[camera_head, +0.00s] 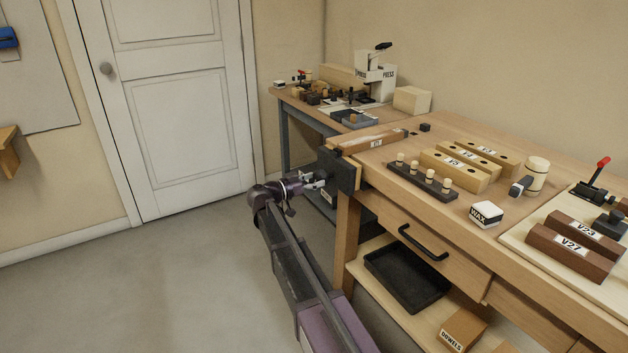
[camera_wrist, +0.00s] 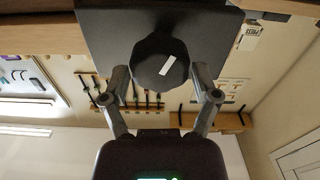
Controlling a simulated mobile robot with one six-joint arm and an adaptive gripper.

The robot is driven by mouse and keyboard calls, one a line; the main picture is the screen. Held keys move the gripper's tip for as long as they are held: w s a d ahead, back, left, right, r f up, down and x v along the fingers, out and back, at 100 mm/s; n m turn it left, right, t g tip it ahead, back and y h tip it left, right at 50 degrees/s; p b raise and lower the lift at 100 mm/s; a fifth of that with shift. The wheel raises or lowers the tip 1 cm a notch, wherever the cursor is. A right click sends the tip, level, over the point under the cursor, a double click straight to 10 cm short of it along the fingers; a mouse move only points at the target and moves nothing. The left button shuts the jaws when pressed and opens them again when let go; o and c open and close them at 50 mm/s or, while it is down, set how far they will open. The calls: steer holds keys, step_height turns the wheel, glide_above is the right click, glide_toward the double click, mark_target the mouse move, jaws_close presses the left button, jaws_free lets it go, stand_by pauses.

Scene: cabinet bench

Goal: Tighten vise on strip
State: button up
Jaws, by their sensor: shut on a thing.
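The vise (camera_head: 340,172) is a dark block on the left end of the workbench. In the wrist view the vise's dark plate (camera_wrist: 105,45) fills the top, with a round dark knob (camera_wrist: 150,52) carrying a white mark. My gripper (camera_head: 322,179) is at the vise's outer face. In the wrist view its two fingers (camera_wrist: 162,78) are shut on the knob, one on each side.
The bench top carries a dowel rack (camera_head: 423,184), labelled wooden blocks (camera_head: 455,164), a wax block (camera_head: 486,214) and a mallet (camera_head: 531,178). Below are a drawer handle (camera_head: 422,243) and a black tray (camera_head: 407,277). The floor left of my arm is clear.

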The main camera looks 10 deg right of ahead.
steer(key=shift+w+d+m, duration=0.1)
steer(key=shift+m, duration=0.8)
stand_by(0.7)
steer(key=o, duration=0.9)
steer(key=v, duration=0.7)
stand_by(0.5)
